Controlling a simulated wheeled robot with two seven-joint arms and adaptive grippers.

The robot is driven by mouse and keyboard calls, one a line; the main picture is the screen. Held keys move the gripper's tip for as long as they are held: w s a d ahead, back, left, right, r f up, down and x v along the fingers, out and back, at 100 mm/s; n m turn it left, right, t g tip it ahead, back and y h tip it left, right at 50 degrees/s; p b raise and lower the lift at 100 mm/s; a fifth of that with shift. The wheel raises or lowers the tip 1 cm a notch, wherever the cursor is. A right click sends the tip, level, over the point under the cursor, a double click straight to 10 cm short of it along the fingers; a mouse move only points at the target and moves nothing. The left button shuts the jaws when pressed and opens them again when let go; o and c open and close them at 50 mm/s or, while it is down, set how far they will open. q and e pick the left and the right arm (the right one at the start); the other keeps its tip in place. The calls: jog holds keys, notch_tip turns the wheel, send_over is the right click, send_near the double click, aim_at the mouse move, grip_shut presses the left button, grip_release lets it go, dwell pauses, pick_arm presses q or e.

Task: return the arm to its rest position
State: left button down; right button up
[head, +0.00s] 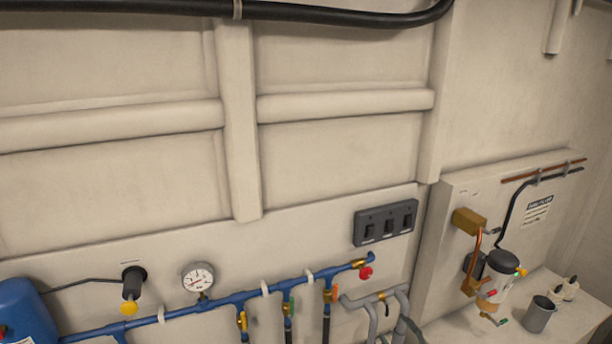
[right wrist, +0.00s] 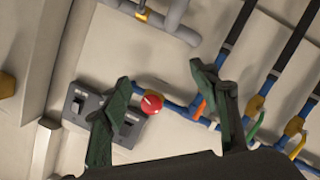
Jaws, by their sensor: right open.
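My right gripper (right wrist: 162,78) shows in the right wrist view. Its two dark green fingers are spread wide apart, with nothing held between them. Behind the gap are a red knob (right wrist: 151,104) and the blue pipe (right wrist: 178,108). The left finger covers part of the dark switch panel (right wrist: 82,101). Whether the fingers touch anything behind them cannot be told. In the head view neither gripper can be clearly made out. My left gripper is in neither view.
In the head view the blue pipe (head: 240,299) carries several valves and ends at the red knob (head: 366,272), below the switch panel (head: 385,222). A gauge (head: 198,277) and blue tank (head: 25,312) are left. A filter unit (head: 497,278) and grey cup (head: 539,314) are right.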

jog(key=s+d+f+m+g+h, duration=0.2)
jog(key=s+f+m+g, duration=0.1)
jog(key=s+f, duration=0.55)
jog(key=s+d+f+m+g+h, duration=0.2)
jog(key=s+d+f+m+g, duration=0.1)
jog(key=s+f, duration=0.6)
jog(key=s+f+m+g, duration=0.2)
jog(key=s+f+g, duration=0.1)
jog(key=s, duration=0.8)
jog(key=s+f+m+g, duration=0.2)
jog(key=s+f+g, duration=0.1)
jog(key=s, duration=0.8)
notch_tip(320, 180, down, 34)
jog(key=g+b, duration=0.1)
jog(key=b, duration=0.6)
jog(key=s+f+b, duration=0.3)
jog(key=s+f, duration=0.8)
jog(key=f, duration=0.2)
jog(key=s+f+n+g+b, duration=0.1)
jog(key=s+f+b, duration=0.3)
jog(key=s+f, duration=0.6)
notch_tip(320, 180, down, 4)
jog(key=shift+s+a+g+y, duration=0.3)
jog(key=shift+s+a+y, duration=0.05)
jog(key=shift+y, duration=0.05)
